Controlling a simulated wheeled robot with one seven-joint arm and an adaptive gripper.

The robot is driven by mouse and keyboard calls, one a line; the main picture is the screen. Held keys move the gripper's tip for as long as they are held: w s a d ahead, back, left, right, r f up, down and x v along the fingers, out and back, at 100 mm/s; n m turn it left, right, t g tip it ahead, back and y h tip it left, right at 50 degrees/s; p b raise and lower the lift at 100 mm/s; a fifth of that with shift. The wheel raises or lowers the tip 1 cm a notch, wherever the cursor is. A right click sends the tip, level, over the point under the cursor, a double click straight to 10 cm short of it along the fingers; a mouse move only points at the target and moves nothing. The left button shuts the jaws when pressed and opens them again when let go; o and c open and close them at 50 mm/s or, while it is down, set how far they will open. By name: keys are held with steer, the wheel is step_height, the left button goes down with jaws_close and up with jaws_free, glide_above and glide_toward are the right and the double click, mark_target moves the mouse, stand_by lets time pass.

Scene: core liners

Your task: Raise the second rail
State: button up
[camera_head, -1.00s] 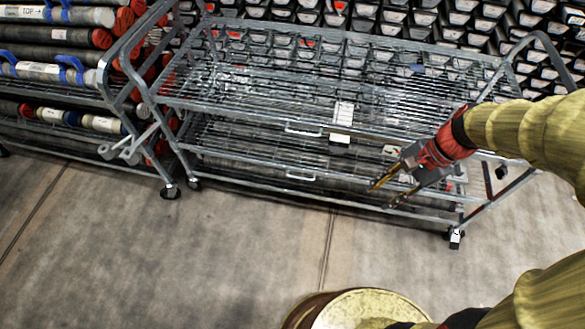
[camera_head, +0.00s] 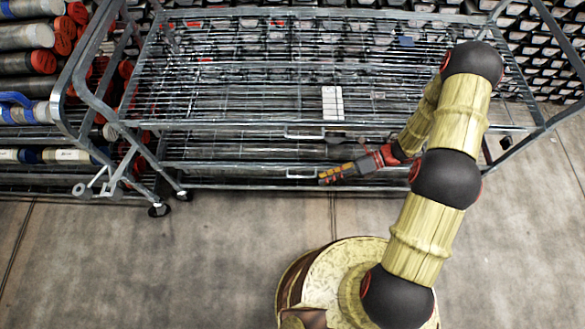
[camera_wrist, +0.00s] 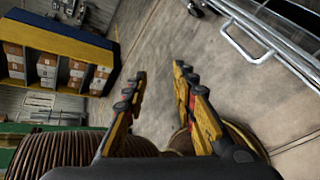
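A grey wire-shelf cart (camera_head: 300,52) has two shelf levels with horizontal front rails. The upper front rail (camera_head: 230,124) carries a small loop handle (camera_head: 305,133). A lower front rail (camera_head: 235,165) has another loop handle (camera_head: 301,173). Which rail is the second one is not marked. My gripper (camera_head: 325,175) is in front of the lower level, just right of the lower handle in the picture; contact cannot be told. In the wrist view my gripper (camera_wrist: 160,74) is open with nothing between its fingers. A metal loop handle (camera_wrist: 250,38) shows there at upper right, apart from the fingers.
A rack of grey tubes with red ends (camera_head: 28,62) stands left of the cart. A white label (camera_head: 332,103) sits on the upper level. Stacked dark trays (camera_head: 560,50) fill the back. Concrete floor (camera_head: 95,255) is open in front. A blue-yellow shelf (camera_wrist: 60,45) shows in the wrist view.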

step_height(320, 180, down, 6)
steer(key=w+a+m+t+y, duration=0.1)
steer(key=w+m+t+y, duration=0.1)
steer(key=m, duration=0.5)
steer(key=m+t, duration=0.6)
steer(key=m, duration=0.6)
glide_toward(301, 177)
steer(key=w+a, duration=0.1)
steer(key=a, duration=0.1)
steer(key=shift+g, duration=0.3)
steer(key=shift+f+b+x, duration=0.2)
steer(key=shift+b+x, duration=0.3)
steer(key=shift+x, duration=1.5)
steer(key=shift+f+b+x, duration=0.15)
steer(key=shift+b+x, duration=0.3)
steer(key=shift+x, duration=1.55)
steer(key=shift+w+d, duration=0.1)
steer(key=shift+w, duration=0.05)
steer(key=shift+c, duration=0.4)
jaws_close()
